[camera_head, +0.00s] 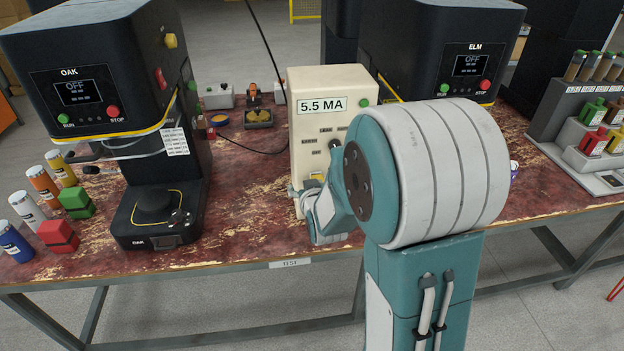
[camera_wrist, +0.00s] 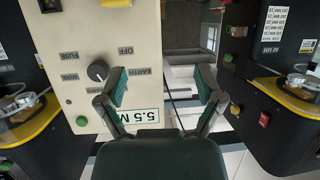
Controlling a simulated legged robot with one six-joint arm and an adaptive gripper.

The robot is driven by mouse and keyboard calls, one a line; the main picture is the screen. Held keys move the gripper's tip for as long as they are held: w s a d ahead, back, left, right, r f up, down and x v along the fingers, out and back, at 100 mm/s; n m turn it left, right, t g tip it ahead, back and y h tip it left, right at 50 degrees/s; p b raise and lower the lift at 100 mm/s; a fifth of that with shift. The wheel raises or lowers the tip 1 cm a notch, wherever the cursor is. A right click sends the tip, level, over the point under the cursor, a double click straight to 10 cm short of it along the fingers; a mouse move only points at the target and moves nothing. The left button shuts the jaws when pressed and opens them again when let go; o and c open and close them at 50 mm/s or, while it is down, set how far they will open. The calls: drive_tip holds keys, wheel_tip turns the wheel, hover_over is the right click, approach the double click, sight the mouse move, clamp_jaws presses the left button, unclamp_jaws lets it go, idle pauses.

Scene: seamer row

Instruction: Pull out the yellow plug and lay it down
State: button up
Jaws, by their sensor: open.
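A cream tester box (camera_head: 322,128) labelled 5.5 MA stands on the bench. A small yellow piece (camera_head: 317,177) shows low on its front, probably the yellow plug; my gripper partly hides this area. In the wrist view, which is upside down, a yellow piece (camera_wrist: 115,3) is cut off at the top edge on the tester's panel (camera_wrist: 125,35). My gripper (camera_wrist: 160,88) is open and empty, its fingers apart, with the panel behind the left finger and a gap beside the tester behind the right. In the head view my gripper (camera_head: 322,220) is low before the tester, its fingertips hard to make out.
The OAK machine (camera_head: 80,85) stands left and the ELM machine (camera_head: 450,50) right. Coloured tubes and blocks (camera_head: 58,238) sit at the left front. A grey rack (camera_head: 565,150) is at the right. Bare bench (camera_head: 240,220) lies between OAK and the tester.

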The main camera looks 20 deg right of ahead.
drive_tip(key=d+f+m+t+h, duration=0.1)
drive_tip(key=d+f+t+h, duration=0.1)
drive_tip(key=d+f, duration=0.3)
wheel_tip(320, 180, down, 4)
drive_tip(key=shift+w+r+t, duration=0.25)
drive_tip(key=shift+t, duration=0.55)
drive_tip(key=shift+x, duration=4.55)
drive_tip(key=shift+d, duration=0.1)
clamp_jaws()
drive_tip(key=shift+s, duration=0.2)
